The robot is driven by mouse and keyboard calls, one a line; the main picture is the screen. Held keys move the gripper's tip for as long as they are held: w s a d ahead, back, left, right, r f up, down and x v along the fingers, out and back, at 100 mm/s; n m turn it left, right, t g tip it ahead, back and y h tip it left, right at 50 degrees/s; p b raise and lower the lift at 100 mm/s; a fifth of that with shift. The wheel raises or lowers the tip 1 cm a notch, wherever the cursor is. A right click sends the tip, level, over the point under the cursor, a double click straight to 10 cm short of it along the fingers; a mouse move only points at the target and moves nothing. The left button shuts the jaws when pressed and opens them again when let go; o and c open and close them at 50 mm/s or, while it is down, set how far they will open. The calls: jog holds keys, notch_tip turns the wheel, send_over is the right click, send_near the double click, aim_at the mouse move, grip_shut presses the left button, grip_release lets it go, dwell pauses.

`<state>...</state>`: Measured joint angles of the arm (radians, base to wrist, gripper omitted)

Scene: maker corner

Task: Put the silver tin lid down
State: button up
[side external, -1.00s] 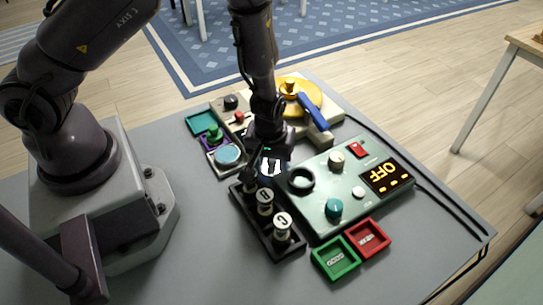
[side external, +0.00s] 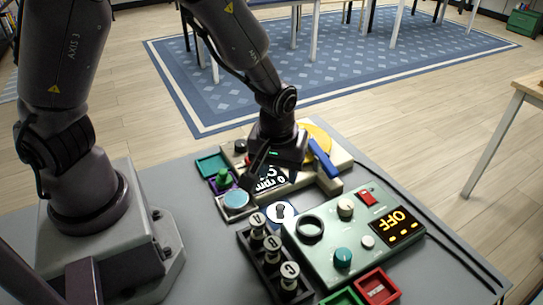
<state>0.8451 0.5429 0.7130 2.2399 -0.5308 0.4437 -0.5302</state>
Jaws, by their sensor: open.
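The silver tin lid (side external: 281,212) appears as a small pale disc with a dark knob. It sits at the back left corner of the green control panel (side external: 330,268), just behind the lettered rack. I cannot tell whether it rests on the panel or on the table beside it. My gripper (side external: 269,175) is open and empty, above and behind the lid and clear of it.
A black rack (side external: 267,273) holds several lettered knobs. A cream unit with a yellow disc (side external: 318,138) and blue lever (side external: 322,158) stands behind. Small trays sit left, including a teal one (side external: 212,165); green and red (side external: 377,287) trays are in front. Bare grey table lies left of the rack.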

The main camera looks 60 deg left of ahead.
jog(key=s+a+r+m+t, duration=0.1)
jog(key=s+r+m, duration=0.2)
jog(key=r, duration=0.4)
jog(key=s+a+r+m+t, duration=0.2)
jog(key=s+r, duration=0.3)
jog(key=r, duration=0.3)
jog(key=s+a+r+m+t+h, duration=0.1)
jog(key=s+a+r+m, duration=0.1)
jog(key=s+r+m, duration=0.2)
notch_tip(320, 180, up, 3)
jog(key=shift+s+r, duration=0.15)
jog(key=shift+s, duration=0.15)
